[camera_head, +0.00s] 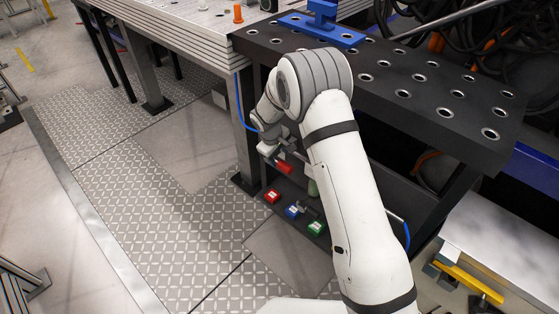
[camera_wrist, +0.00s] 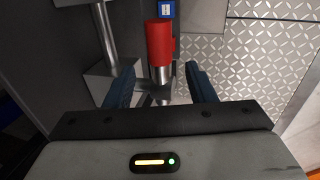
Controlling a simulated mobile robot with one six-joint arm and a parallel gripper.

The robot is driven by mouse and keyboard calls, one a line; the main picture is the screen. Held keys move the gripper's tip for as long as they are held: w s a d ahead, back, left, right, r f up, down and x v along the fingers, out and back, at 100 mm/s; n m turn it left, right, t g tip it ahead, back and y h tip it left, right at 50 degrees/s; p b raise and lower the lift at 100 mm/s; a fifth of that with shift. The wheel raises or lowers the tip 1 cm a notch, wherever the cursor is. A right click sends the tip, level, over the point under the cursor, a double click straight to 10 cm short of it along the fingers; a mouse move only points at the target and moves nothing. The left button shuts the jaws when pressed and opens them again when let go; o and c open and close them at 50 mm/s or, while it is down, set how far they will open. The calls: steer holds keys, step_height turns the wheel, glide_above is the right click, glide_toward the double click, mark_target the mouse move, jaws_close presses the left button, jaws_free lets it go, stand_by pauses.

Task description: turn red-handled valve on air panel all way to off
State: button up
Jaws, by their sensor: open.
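The red valve handle (camera_wrist: 159,45) is a red cylinder on a metal stem, above the fingertips in the wrist view. It also shows in the head view (camera_head: 284,167), just beyond the wrist of my arm. My gripper (camera_wrist: 162,82) is open, with one dark blue finger on each side of the metal stem near the handle's lower end. I see no finger touching the handle, and the depth between them is hard to tell. In the head view the fingers are mostly too small to make out, and my arm hides part of the panel.
Red (camera_head: 272,196), blue (camera_head: 293,211) and green (camera_head: 316,228) blocks sit below the handle. A dark perforated table (camera_head: 400,85) overhangs the area. A metal post with a square block (camera_wrist: 104,78) stands left of the handle. Patterned floor (camera_head: 190,240) lies open to the left.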

mark_target(280, 163)
steer(key=x, duration=0.5)
steer(key=shift+f, duration=0.25)
steer(key=shift+d, duration=0.1)
jaws_close()
steer(key=shift+r, duration=0.1)
